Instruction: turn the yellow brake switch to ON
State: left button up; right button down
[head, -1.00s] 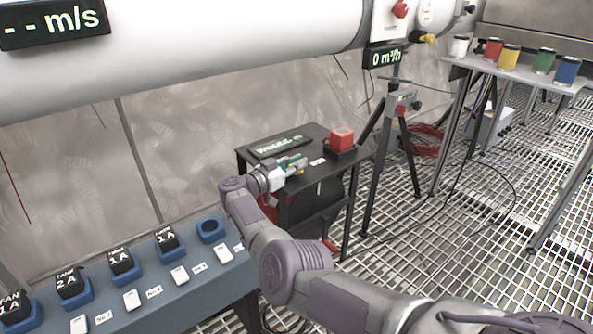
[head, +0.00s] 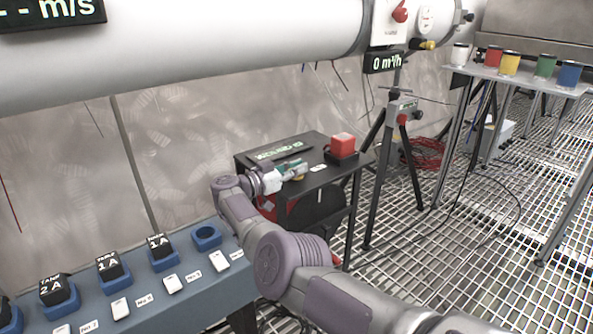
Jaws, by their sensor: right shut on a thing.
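My right gripper (head: 292,171) is over the top of a small black table (head: 345,177), its arm coming in from the lower right. Its fingers are shut on a small yellow piece (head: 299,178), which looks like the yellow brake switch and is mostly covered by the fingers. I cannot read its ON mark or tell which way it is turned. A dark display with green characters (head: 280,149) lies behind the gripper; its text is blurred. My left gripper is not in view.
A red block (head: 343,142) on a dark base stands on the table right of the gripper. A tripod (head: 378,180) stands beside the table. A blue bench (head: 190,312) with black blocks is at lower left. Coloured cups stand on a shelf (head: 510,76) at upper right.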

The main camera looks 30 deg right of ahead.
jog(key=shift+r, duration=0.15)
jog(key=c, duration=1.2)
grip_release()
jog(key=shift+d, duration=0.1)
jog(key=shift+o, duration=0.2)
jog(key=shift+a, duration=0.5)
jog(key=a, duration=0.6)
jog(key=shift+s+a, duration=0.25)
jog(key=shift+a, duration=0.05)
